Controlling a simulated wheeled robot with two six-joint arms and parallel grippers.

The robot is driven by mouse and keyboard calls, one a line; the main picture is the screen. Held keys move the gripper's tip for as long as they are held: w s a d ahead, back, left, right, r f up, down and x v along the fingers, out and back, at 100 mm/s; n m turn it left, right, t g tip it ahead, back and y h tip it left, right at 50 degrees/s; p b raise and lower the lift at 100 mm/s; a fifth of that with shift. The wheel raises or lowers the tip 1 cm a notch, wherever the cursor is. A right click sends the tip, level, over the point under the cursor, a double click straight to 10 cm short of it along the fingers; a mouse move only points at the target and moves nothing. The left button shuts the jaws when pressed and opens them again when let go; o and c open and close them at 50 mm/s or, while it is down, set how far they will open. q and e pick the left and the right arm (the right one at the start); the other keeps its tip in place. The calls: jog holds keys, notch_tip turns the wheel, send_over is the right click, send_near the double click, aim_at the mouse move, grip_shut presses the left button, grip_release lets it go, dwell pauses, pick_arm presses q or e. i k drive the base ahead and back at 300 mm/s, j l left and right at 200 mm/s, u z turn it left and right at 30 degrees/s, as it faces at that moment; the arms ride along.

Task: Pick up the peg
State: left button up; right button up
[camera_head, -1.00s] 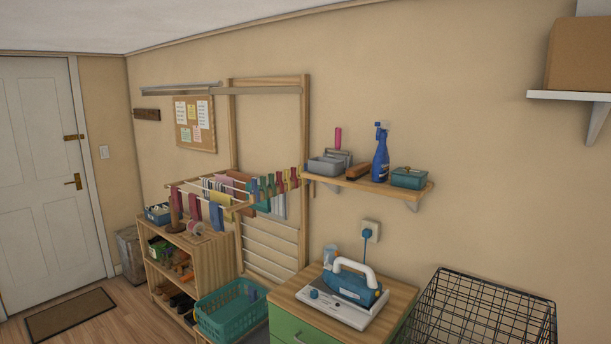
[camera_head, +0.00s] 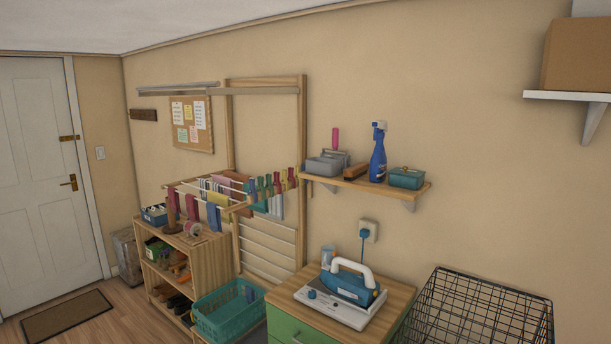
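Several coloured pegs (camera_head: 268,186) in green, blue, red and yellow are clipped along the front bar of the wooden drying rack (camera_head: 303,150) on the wall. Cloths hang on the rack's rods behind and to the left of them. I cannot tell which peg the task means. Neither of my grippers is in view.
A wall shelf (camera_head: 365,186) holds a grey caddy, a brush, a blue spray bottle (camera_head: 378,158) and a teal box. Below are a green cabinet with an iron (camera_head: 352,284), a black wire basket (camera_head: 478,310), a teal laundry basket (camera_head: 228,312) and a wooden shelf unit (camera_head: 208,262).

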aim_at(276, 182)
jog(key=i+j+z, duration=0.4)
jog(key=i+j, duration=0.15)
jog(key=i+j+z, duration=0.2)
jog(key=j, duration=0.25)
jog(key=i+j+z, duration=0.4)
jog(key=j, duration=0.4)
jog(key=i, duration=0.05)
